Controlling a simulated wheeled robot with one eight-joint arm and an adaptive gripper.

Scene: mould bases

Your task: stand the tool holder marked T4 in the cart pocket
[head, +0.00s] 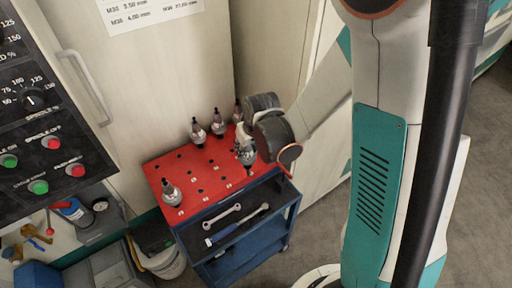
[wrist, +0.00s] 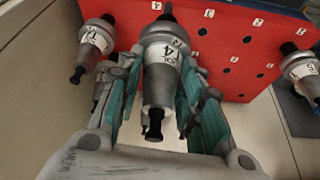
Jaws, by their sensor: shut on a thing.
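The tool holder with a 4 on its white label (wrist: 163,62) is between the teal-padded fingers of my gripper (wrist: 158,88), which is shut on it. It is grey metal with a dark stud end toward the wrist camera. In the head view the held holder (head: 246,155) is upright over the right part of the cart's red top (head: 205,168). My wrist partly covers it there. The red top also shows in the wrist view (wrist: 228,62), with several dark round pockets. I cannot tell whether the holder's lower end is inside a pocket or above one.
Other holders stand on the red top: one at the front left (head: 171,194), two at the back (head: 198,131) (head: 218,123), and one at the back right (head: 238,111). Wrenches (head: 224,214) lie on the cart's lower tray. A control panel (head: 45,120) is at the left.

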